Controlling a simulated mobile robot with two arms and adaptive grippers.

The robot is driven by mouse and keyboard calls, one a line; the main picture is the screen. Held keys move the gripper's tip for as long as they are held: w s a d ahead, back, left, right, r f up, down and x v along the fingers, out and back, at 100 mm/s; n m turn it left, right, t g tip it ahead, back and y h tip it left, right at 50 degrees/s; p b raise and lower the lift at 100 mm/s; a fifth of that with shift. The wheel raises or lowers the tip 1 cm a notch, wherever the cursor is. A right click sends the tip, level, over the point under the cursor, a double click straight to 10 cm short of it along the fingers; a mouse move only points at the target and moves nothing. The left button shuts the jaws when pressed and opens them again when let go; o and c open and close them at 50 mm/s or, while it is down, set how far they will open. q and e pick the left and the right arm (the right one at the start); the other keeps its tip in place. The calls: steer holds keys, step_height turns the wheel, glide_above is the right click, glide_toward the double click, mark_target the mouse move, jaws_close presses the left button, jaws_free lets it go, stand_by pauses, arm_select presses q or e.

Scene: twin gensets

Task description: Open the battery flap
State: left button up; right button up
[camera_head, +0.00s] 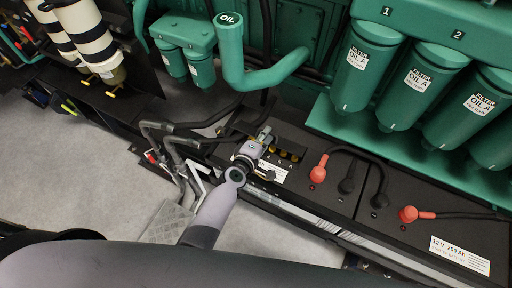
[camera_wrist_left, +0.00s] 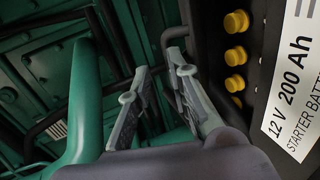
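The left battery (camera_head: 325,195) is a black box with a white label. A recess in its top shows a row of yellow caps (camera_head: 283,154), which also show in the left wrist view (camera_wrist_left: 235,52). The caps are uncovered, and I cannot clearly make out the flap itself. My left gripper (camera_head: 263,136) is at the left end of the battery, beside the caps. In the left wrist view its two fingers (camera_wrist_left: 160,72) stand apart with a gap and nothing clearly between them. My right gripper is not in view.
Red terminals (camera_head: 319,170) and black cables lie on the battery tops. Green oil filters (camera_head: 363,65) hang behind them. A green oil pipe (camera_head: 262,78) rises behind my gripper. Grey bent pipes (camera_head: 175,150) stand left of it. Bare floor (camera_head: 90,190) is at left.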

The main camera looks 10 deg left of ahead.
arm_select(q)
steer(key=v, duration=1)
steer(key=shift+s, duration=0.35)
steer(key=shift+f, duration=0.15)
